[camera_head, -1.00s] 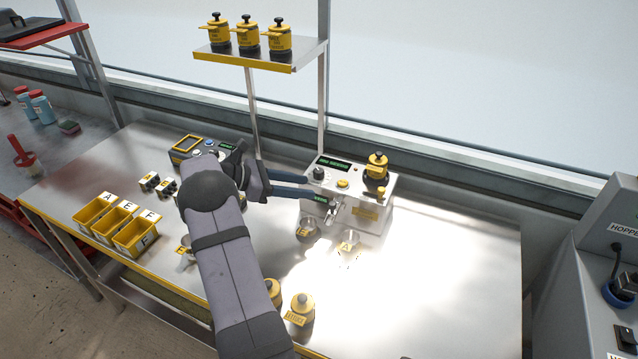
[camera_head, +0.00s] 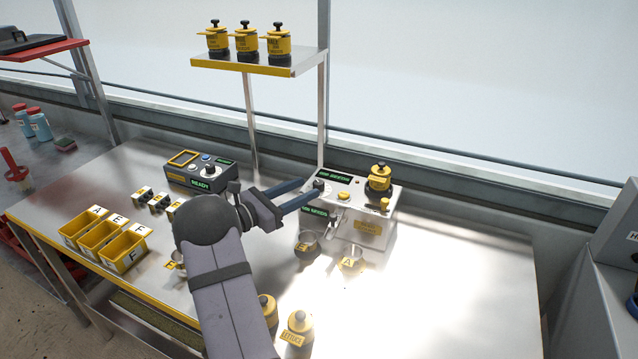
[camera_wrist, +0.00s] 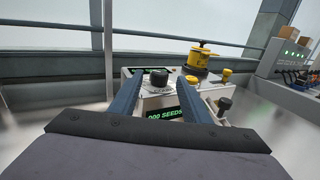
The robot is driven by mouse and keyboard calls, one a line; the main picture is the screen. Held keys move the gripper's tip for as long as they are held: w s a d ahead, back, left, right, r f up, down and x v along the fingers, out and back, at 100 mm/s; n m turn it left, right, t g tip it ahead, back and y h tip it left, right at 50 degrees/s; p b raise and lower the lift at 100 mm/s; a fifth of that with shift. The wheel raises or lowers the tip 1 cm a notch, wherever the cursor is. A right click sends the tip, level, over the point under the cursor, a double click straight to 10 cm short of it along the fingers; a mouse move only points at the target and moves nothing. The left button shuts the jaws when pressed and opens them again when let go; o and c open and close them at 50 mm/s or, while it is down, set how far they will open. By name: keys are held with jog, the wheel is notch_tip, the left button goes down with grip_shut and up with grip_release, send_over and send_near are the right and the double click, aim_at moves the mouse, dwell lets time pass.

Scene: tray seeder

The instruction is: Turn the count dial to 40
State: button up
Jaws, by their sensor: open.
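The count dial is a black round knob (camera_head: 319,184) on the top left of the white seeder (camera_head: 368,233), beside a green display (camera_head: 334,175). In the wrist view the dial (camera_wrist: 158,77) shows between my two finger ends, with a label partly visible below it. My gripper (camera_head: 311,190) is open, its two blue-grey fingers reaching right to the dial. In the wrist view the gripper (camera_wrist: 159,75) has a finger on each side of the dial; I cannot tell whether they touch it. The dial's pointer setting is not readable.
A yellow seed canister (camera_head: 379,179) stands on the seeder's right, with a yellow button (camera_head: 344,195) nearer the dial. Cups (camera_head: 308,243) stand in front. A grey control box reading READY (camera_head: 199,176) and yellow bins (camera_head: 124,250) are left. The table's right side is clear.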

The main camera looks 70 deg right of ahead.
aim_at(314, 185)
jog(key=shift+p+x, duration=0.65)
jog(key=shift+x, duration=2.45)
jog(key=c, duration=1)
